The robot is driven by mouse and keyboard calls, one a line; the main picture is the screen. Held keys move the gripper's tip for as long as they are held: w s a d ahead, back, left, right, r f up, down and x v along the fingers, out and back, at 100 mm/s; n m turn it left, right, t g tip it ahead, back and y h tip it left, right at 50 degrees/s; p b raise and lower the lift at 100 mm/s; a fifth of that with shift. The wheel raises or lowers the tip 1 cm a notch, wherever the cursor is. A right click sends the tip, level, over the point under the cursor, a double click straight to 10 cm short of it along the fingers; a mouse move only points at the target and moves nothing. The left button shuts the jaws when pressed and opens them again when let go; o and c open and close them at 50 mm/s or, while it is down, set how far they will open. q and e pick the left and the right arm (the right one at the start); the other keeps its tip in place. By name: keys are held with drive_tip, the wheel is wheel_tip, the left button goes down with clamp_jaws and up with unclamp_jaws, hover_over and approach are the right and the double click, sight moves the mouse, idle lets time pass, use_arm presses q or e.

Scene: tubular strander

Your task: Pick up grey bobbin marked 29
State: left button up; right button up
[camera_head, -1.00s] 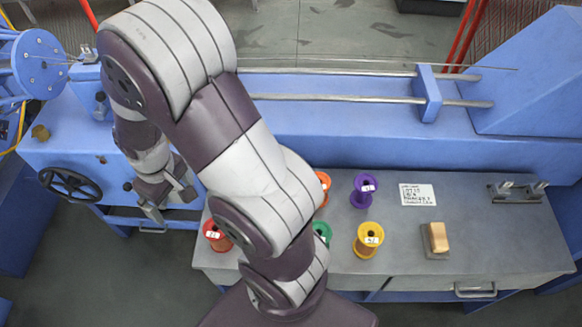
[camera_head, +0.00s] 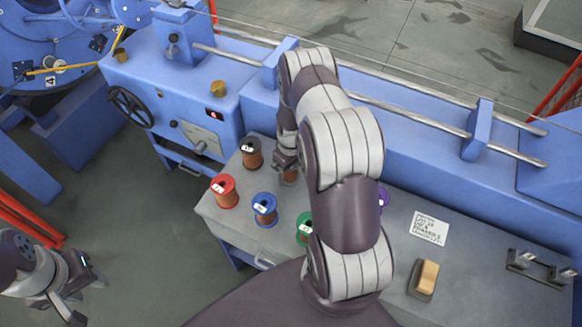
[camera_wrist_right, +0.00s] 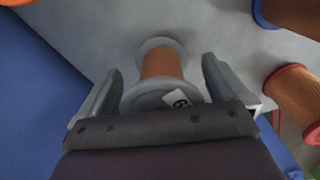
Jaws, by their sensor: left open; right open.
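The grey bobbin (camera_wrist_right: 160,92) with copper-coloured wire stands on the grey table in the right wrist view. Its white label (camera_wrist_right: 181,98) is partly covered, so I cannot read the full number. My right gripper (camera_wrist_right: 160,72) is open, with one finger on each side of the bobbin; I cannot tell whether they touch it. In the head view my right gripper (camera_head: 286,160) is over this bobbin (camera_head: 289,176) and hides most of it. My left gripper (camera_head: 82,290) is open and empty at the lower left, away from the table.
Red (camera_head: 224,192), blue (camera_head: 264,209) and green (camera_head: 304,229) bobbins stand nearer me. A purple bobbin (camera_head: 383,197) is partly behind my arm. The blue machine (camera_head: 235,105) runs along the table's back.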

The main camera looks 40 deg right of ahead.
drive_tip(key=shift+f, duration=0.4)
drive_tip(key=shift+w+a, duration=0.1)
drive_tip(key=shift+w, duration=0.1)
drive_tip(key=c, duration=1.3)
